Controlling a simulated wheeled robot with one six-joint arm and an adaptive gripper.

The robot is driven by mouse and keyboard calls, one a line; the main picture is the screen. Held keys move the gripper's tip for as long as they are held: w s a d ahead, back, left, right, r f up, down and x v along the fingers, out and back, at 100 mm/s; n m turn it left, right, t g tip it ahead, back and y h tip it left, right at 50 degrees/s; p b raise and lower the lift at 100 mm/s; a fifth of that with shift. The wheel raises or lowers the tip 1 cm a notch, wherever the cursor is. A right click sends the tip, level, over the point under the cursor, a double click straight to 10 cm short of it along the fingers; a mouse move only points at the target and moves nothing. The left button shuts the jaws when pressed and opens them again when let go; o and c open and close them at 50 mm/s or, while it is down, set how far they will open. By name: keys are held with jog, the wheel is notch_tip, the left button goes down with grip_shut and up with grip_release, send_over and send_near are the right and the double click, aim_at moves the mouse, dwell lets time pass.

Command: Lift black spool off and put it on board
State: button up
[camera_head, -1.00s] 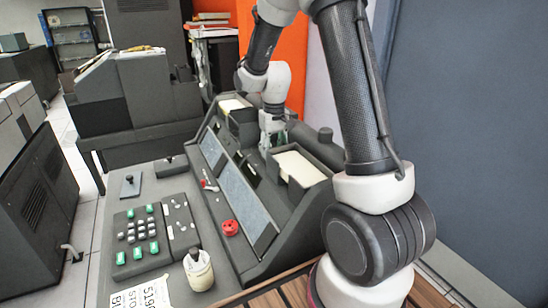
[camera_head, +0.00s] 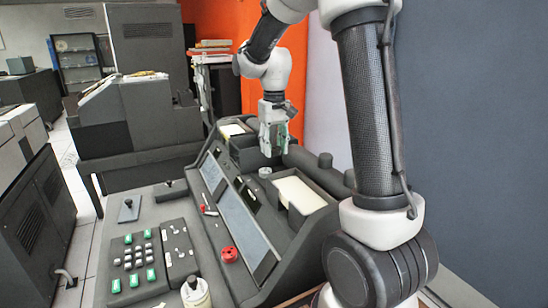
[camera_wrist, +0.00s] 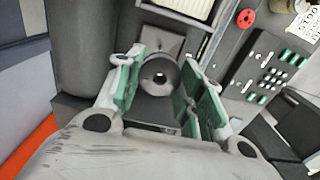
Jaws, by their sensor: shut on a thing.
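My gripper (camera_head: 273,148) is above the back part of the dark grey console (camera_head: 290,248), over a small pale round fitting (camera_head: 265,172). Its green-padded fingers are shut on the black spool (camera_wrist: 159,80). In the head view the fingers mostly hide the spool. I cannot tell for certain which surface is the board; a wooden slatted surface (camera_head: 298,299) shows slightly at the bottom edge.
A red knob (camera_head: 229,254), a white bottle (camera_head: 196,292) and a green-buttoned keypad (camera_head: 137,260) are on the front.

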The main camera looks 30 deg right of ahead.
jog(key=shift+r, duration=1.55)
